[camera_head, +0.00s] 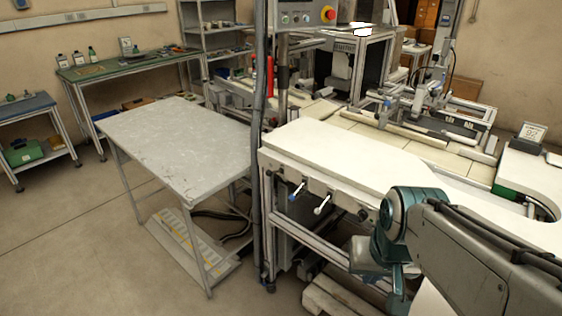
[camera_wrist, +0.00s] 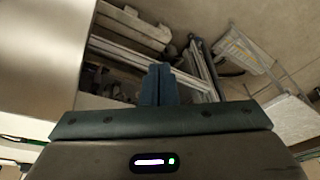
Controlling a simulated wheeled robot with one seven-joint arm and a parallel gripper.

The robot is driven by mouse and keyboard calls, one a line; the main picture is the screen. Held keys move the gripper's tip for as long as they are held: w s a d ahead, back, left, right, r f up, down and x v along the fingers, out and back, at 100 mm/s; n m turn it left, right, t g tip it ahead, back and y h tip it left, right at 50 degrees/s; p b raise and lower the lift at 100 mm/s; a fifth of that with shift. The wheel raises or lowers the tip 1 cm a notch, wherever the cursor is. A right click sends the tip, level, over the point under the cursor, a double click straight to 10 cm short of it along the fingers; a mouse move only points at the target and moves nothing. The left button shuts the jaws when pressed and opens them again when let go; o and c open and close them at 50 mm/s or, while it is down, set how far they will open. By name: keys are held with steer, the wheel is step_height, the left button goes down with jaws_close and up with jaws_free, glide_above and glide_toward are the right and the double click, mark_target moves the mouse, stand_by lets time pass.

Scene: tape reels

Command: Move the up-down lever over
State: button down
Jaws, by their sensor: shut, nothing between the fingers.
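Two levers stick out from the front rail of the white-topped bench in the head view. Neither lever can be made out in the wrist view.
The white bench top (camera_head: 345,150) lies above the levers. A dark knob (camera_head: 364,214) sits on the same rail, close to my arm. A grey table (camera_head: 180,135) and a dark upright post (camera_head: 258,150) stand to the left. A pallet (camera_head: 335,300) lies below the bench.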

mark_target(272, 173)
steer(key=w+a+m+t+y+b, duration=0.1)
steer(key=w+a+m+y+b, duration=0.1)
steer(key=w, duration=1)
steer(key=w+a+m+t+y+b, duration=0.1)
steer(key=w+a+m+y+b, duration=0.1)
steer(key=w, duration=0.9)
steer(key=w+a+m+t+y+b, duration=0.1)
steer(key=w+a+m+y+b, duration=0.2)
steer(key=w, duration=0.9)
steer(key=a+y+b, duration=0.1)
steer(key=a+b, duration=0.2)
steer(key=a, duration=0.1)
steer(key=shift+w+t, duration=0.3)
steer(key=shift+t, duration=0.1)
steer(key=shift+f, duration=0.1)
steer(key=x, duration=1.4)
steer(key=shift+a+p, duration=0.15)
steer(key=shift+p, duration=0.25)
steer(key=shift+b, duration=0.3)
